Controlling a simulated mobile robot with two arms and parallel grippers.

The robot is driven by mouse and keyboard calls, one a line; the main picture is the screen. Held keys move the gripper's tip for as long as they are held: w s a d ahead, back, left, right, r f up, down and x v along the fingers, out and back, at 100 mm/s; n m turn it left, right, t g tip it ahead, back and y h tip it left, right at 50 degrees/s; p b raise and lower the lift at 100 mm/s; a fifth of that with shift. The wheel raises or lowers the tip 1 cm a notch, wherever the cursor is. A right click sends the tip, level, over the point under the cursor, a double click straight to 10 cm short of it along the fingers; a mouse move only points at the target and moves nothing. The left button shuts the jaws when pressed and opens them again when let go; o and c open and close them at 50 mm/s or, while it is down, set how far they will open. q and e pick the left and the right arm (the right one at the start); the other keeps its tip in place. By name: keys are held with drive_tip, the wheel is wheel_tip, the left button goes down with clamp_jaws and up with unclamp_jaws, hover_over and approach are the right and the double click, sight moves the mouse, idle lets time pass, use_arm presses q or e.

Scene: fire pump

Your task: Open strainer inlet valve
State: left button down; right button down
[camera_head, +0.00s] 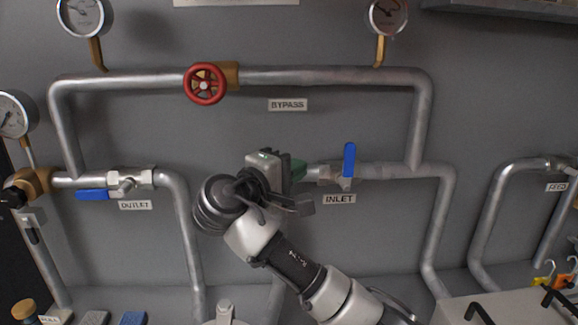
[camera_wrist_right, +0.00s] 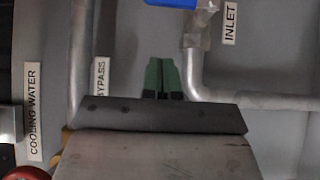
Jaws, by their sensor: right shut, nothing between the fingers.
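The inlet valve has a blue lever handle (camera_head: 349,160) standing upright, across its horizontal pipe. The INLET label (camera_head: 339,199) is just below it. Part of the blue handle also shows at the top edge of the right wrist view (camera_wrist_right: 175,2), with the label (camera_wrist_right: 230,22) beside it. My right gripper (camera_head: 298,170) is left of the handle in the head view, apart from it. Its green fingers (camera_wrist_right: 163,78) are together and empty in the wrist view. My right arm hides part of the pipework behind it. My left gripper is not in view.
A red bypass handwheel (camera_head: 205,84) sits on the upper pipe. The outlet valve's blue lever (camera_head: 92,195) lies along its pipe at left. Gauges (camera_head: 387,15) stand above the pipes. A light box with black handles (camera_head: 500,308) is at lower right.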

sight(348, 168)
drive_tip(key=w+d+p, duration=0.3)
drive_tip(key=d, duration=0.5)
drive_tip(key=shift+w, duration=0.4)
drive_tip(key=shift+w, duration=0.15)
